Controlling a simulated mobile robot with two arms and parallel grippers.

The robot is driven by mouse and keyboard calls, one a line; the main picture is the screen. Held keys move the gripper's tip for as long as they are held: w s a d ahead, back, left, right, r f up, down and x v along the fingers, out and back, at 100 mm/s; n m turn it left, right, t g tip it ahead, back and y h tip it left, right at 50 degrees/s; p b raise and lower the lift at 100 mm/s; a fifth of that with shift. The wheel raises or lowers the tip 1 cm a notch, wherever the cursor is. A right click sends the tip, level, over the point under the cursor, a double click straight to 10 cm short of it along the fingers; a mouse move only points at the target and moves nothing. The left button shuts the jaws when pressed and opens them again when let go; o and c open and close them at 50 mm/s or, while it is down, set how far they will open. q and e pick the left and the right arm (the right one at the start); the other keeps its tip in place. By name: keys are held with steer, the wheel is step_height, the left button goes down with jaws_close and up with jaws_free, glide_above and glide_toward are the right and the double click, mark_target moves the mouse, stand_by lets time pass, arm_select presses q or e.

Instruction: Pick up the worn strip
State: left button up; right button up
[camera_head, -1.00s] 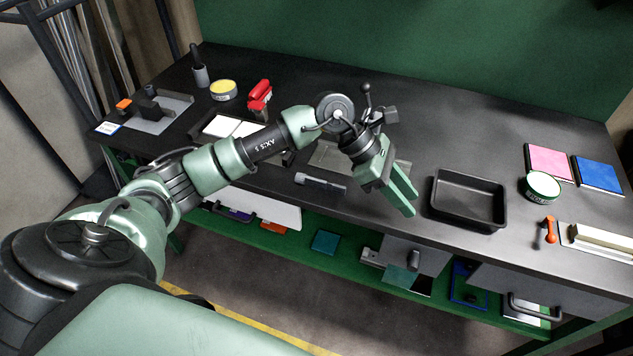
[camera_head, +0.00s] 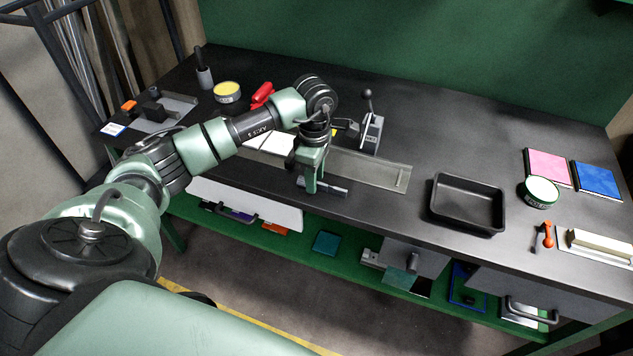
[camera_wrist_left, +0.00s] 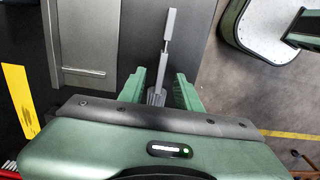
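No piece is plainly marked as the worn strip. A narrow grey bar (camera_head: 325,187), darker at one end, lies on the bench near its front edge. In the left wrist view the bar (camera_wrist_left: 170,28) has a light end, a thin middle and a darker end between my fingers. My left gripper (camera_head: 309,188) points down over the bar. Its fingers (camera_wrist_left: 160,78) are open on both sides of the bar, with gaps showing. A flat grey metal frame (camera_head: 375,172) lies just behind it. My right gripper is not in view.
A lever clamp (camera_head: 371,130) stands behind the frame. A black tray (camera_head: 467,224) sits to the right. Beyond it are a round tin (camera_head: 538,192), pink (camera_head: 549,163) and blue (camera_head: 597,174) pads and a cream bar (camera_head: 600,240). Bench between frame and tray is clear.

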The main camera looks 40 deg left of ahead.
arm_select(q)
steer(key=shift+f, duration=0.5)
steer(key=shift+c, duration=0.3)
jaws_close()
steer(key=shift+r, duration=0.1)
